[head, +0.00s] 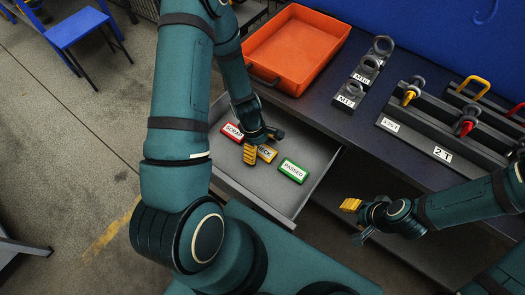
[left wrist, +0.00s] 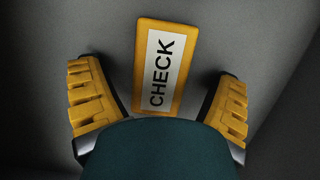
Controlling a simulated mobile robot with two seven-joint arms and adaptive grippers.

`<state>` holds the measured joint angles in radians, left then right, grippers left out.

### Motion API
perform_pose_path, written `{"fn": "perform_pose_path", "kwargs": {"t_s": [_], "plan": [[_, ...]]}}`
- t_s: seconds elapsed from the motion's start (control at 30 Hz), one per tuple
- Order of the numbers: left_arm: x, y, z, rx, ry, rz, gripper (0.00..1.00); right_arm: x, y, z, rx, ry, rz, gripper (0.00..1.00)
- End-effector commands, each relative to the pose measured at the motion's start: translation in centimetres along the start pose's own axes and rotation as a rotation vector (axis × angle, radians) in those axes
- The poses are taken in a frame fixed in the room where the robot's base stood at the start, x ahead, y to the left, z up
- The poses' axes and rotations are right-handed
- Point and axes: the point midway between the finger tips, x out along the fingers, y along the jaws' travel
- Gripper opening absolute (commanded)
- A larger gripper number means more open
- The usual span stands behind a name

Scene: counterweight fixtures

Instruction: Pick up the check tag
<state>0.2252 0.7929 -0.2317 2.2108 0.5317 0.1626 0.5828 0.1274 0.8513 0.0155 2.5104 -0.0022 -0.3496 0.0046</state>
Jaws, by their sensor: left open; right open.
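The check tag (head: 268,153) is a yellow-orange block with a white label, lying in the open grey drawer (head: 225,160) between two other tags. In the left wrist view the check tag (left wrist: 165,68) lies flat, its label reading CHECK. My left gripper (head: 262,143) is over the drawer, open and empty, and hides part of the tag in the head view. In the left wrist view its yellow fingers (left wrist: 158,105) stand apart on either side of the tag's near end, not touching it. My right gripper (head: 355,220) is open and empty, right of the drawer.
A red tag (head: 232,132) lies left of the check tag and a green PASSED tag (head: 293,170) right of it. An orange tray (head: 297,45) stands on the dark bench above the drawer.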

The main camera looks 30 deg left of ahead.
Motion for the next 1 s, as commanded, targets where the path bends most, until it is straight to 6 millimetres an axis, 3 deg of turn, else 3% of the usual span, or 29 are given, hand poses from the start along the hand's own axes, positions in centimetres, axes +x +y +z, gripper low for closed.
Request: {"fn": "perform_pose_path", "kwargs": {"t_s": [0.1,0.3,0.67,1.0], "plan": [[-0.1,0.0,0.0,0.0,0.0,0.0,0.88,-0.1,0.0,0.0,0.0,0.0,0.0,0.47],[-0.1,0.0,0.0,0.001,0.0,0.0,0.18,-0.1,0.0,0.0,0.0,0.0,0.0,0.47],[-0.6,0.0,0.2,0.002,0.0,0.0,0.16,-0.3,-0.1,0.0,0.0,0.0,0.0,0.47],[-6.5,0.1,1.9,0.004,0.001,0.003,0.16,-2.3,-0.9,-0.3,0.003,0.003,0.001,0.47]]}}
